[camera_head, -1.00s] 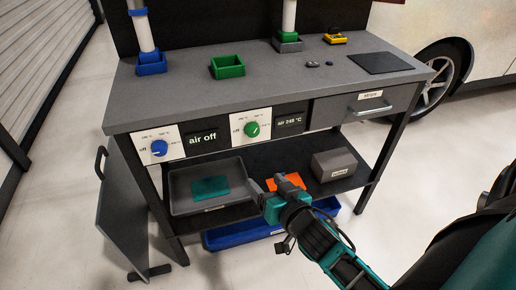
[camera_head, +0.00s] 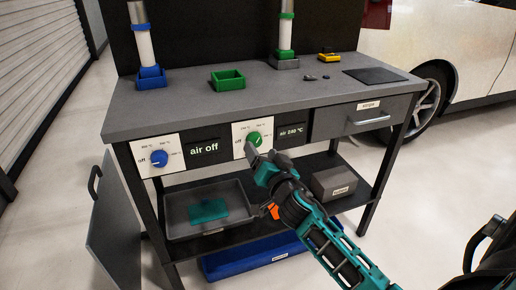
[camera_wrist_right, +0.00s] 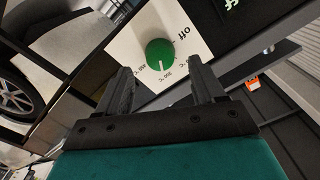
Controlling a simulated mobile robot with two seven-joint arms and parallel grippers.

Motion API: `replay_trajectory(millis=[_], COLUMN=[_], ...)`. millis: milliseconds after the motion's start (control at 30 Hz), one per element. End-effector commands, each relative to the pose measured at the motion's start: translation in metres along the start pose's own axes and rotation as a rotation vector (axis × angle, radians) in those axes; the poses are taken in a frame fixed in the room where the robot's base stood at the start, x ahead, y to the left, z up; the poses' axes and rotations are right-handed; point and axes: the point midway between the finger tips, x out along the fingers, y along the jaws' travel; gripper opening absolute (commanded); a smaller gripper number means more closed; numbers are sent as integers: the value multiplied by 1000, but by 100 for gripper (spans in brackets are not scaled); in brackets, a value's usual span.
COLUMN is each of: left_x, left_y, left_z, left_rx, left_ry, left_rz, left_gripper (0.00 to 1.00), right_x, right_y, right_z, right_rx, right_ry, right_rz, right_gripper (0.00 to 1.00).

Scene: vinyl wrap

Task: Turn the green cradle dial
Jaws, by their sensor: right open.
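The green dial (camera_head: 254,139) sits on a white panel on the bench front, beside a display reading air 240 °C (camera_head: 292,133). In the right wrist view the green dial (camera_wrist_right: 160,53) lies just beyond and between my fingertips, with a white pointer line on it and "off" printed on the panel. My right gripper (camera_head: 258,158) is just in front of and below the dial. In the wrist view its two fingers (camera_wrist_right: 158,75) are spread open with nothing between them, and I see no contact with the dial. My left gripper is not in view.
A blue dial (camera_head: 159,158) with an "air off" display (camera_head: 203,148) is to the left. A drawer (camera_head: 360,115) is to the right. Below are a grey tray (camera_head: 178,224), a grey box (camera_head: 334,184) and a blue bin (camera_head: 250,258). A cabinet door (camera_head: 112,220) hangs open at left.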

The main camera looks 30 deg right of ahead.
Motion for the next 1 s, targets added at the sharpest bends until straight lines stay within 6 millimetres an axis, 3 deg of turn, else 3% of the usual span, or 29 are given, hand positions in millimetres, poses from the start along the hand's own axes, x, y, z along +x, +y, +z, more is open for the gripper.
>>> replay_trajectory(millis=[100, 300, 667, 1000], left_x=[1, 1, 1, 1], left_y=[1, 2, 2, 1], left_z=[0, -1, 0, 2], left_rx=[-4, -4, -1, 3], left_ry=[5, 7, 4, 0], left_rz=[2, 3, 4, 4], left_gripper=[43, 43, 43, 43], right_x=[18, 35, 37, 37], right_y=[0, 0, 0, 0], right_z=[0, 0, 0, 0], right_rx=[-2, -1, 0, 0], right_ry=[2, 0, -1, -1], right_rz=[1, 1, 1, 1], right_gripper=[68, 68, 67, 35])
